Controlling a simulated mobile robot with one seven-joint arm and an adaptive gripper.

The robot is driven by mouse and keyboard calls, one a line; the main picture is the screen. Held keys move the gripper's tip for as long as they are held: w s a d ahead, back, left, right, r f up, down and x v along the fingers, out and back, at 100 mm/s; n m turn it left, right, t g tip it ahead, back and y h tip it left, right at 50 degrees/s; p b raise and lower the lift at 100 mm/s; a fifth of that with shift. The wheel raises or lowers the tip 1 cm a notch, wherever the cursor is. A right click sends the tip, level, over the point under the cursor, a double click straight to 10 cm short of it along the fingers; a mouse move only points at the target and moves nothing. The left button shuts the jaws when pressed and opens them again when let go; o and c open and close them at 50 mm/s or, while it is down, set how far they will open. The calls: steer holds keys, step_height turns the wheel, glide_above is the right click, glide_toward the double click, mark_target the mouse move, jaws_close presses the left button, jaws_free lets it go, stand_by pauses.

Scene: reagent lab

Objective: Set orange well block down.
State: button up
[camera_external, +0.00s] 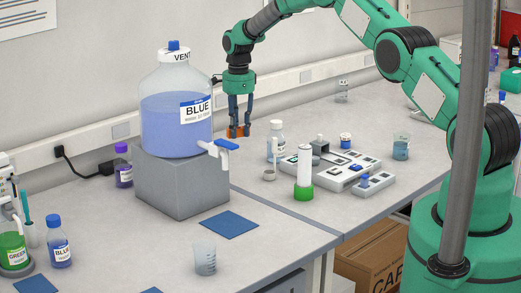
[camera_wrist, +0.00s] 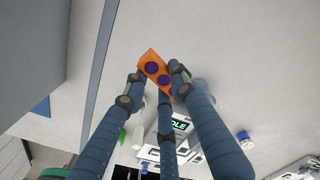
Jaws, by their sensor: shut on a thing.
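The orange well block (camera_wrist: 151,60) is a small orange piece with two dark purple round wells, gripped between the fingertips in the wrist view. In the external view the orange well block (camera_external: 232,131) shows at the lower end of my gripper (camera_external: 238,124), partly covered by the fingers. My gripper (camera_wrist: 156,80) is shut on it, with blue-grey fingers on both sides and a third finger below. It is near the bench surface, right of the big blue carboy; whether the block touches the bench I cannot tell.
The carboy (camera_external: 176,105) stands on a grey block (camera_external: 180,185) left of my gripper.

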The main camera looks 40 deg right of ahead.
steer(key=shift+f, duration=0.1)
glide_above(239, 167)
steer(key=shift+f+p, duration=0.3)
steer(key=shift+f, duration=2.5)
steer(key=shift+f+p, duration=0.3)
steer(key=shift+f, duration=1.8)
steer(key=shift+f, duration=0.2)
steer(key=o, duration=1.1)
steer(key=shift+r, duration=0.25)
steer(key=shift+r+b, duration=0.75)
steer(key=shift+r, duration=5.2)
